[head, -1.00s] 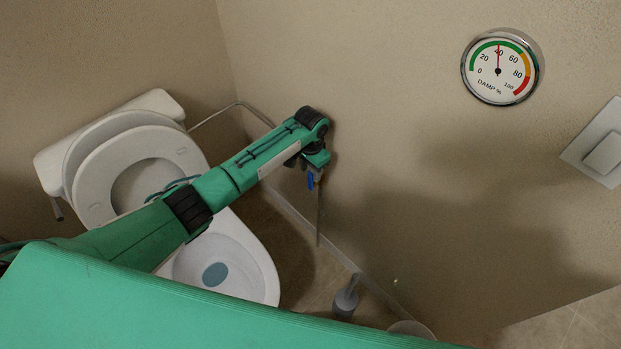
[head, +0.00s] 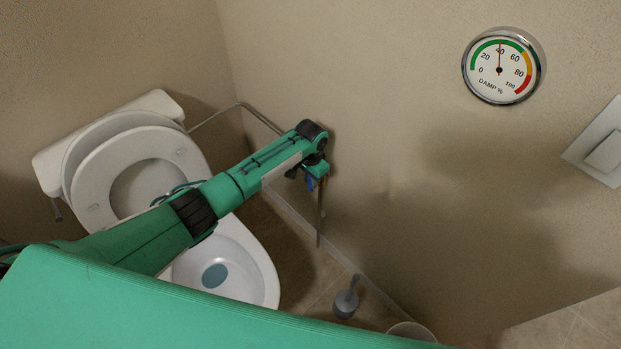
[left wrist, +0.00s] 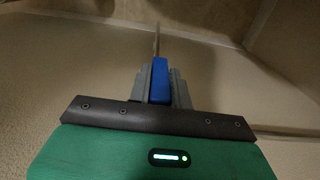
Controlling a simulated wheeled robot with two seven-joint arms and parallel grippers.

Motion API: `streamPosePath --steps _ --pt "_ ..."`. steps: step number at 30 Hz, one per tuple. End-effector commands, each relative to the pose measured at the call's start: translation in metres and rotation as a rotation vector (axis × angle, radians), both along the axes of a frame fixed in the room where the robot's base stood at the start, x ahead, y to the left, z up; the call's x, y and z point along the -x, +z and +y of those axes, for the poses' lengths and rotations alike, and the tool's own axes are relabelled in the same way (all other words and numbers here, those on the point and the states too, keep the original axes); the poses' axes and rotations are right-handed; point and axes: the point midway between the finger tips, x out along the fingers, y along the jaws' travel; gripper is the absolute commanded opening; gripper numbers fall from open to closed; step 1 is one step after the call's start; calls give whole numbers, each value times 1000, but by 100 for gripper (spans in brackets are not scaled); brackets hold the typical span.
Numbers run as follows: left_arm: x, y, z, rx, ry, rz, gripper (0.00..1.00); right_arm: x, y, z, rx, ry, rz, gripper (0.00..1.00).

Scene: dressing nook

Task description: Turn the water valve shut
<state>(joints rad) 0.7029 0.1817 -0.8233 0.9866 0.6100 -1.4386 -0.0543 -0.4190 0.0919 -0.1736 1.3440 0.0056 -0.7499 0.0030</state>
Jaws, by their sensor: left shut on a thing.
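In the head view the blue handle (head: 310,184) shows as a small patch below my left wrist, close to the wall. My right gripper is not in view.
A white toilet (head: 262,272) with its lid raised stands at the left under my left arm. A toilet brush (head: 346,301) and a bin (head: 412,331) stand on the floor by the wall. A damp gauge (head: 501,66) and a white wall switch (head: 603,152) are at the right.

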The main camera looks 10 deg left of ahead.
Motion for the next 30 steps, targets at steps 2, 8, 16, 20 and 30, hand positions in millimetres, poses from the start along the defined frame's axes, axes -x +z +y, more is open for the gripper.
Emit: streamPosePath --steps 2,8,16,20,30 --pt "0 0 0 1 0 1 0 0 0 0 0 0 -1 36" --pt "-1 0 2 26 1 19 0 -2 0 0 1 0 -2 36" --pt "-5 -2 8 146 2 98 0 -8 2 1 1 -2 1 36" --pt "-7 -4 11 209 3 140 0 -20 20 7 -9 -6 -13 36" --pt "-12 -8 18 352 1 233 0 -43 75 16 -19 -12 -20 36"
